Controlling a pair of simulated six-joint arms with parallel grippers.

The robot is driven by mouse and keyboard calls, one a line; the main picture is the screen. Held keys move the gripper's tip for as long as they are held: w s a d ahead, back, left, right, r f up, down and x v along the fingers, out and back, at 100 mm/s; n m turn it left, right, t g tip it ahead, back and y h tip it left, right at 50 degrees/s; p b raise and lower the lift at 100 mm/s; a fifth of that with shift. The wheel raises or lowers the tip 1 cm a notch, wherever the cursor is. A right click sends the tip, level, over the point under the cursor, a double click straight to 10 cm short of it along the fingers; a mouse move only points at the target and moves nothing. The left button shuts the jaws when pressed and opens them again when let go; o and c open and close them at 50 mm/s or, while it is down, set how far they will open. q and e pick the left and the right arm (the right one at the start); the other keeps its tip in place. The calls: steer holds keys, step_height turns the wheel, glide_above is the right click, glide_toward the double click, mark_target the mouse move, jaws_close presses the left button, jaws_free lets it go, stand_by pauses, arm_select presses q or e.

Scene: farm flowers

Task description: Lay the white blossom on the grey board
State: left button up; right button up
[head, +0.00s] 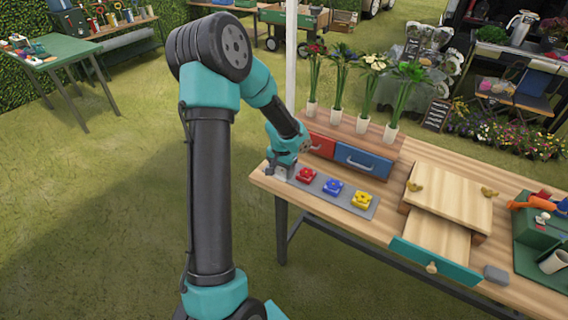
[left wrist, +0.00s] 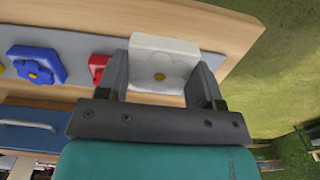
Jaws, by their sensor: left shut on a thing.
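The white blossom (left wrist: 163,62) is a white block with a flower relief and a yellow-orange centre. My left gripper (left wrist: 165,82) is shut on it, one finger on each side. In the head view my left gripper (head: 281,174) is low at the left end of the grey board (head: 322,190), and the blossom is mostly hidden there. The board carries a red blossom (head: 306,175), a blue blossom (head: 333,187) and a yellow blossom (head: 361,200). In the wrist view the white blossom overlaps the board's end beside the red one; I cannot tell whether it touches the board.
Behind the board are a red drawer (head: 320,145) and a blue drawer (head: 362,162), with several potted flowers above. A wooden box (head: 450,190) with an open teal-fronted drawer (head: 434,263) stands to the right. A green crate (head: 540,235) is at far right.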

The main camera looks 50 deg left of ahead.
arm_select(q)
steer(key=w+a, duration=0.3)
steer(key=a, duration=0.1)
steer(key=w+a, duration=0.2)
steer(key=shift+w+a+f, duration=0.2)
steer(key=shift+w+f, duration=0.15)
steer(key=shift+f, duration=0.05)
steer(key=shift+f, duration=1.8)
steer(key=shift+f, duration=0.1)
steer(key=o, duration=0.9)
step_height(320, 180, up, 12)
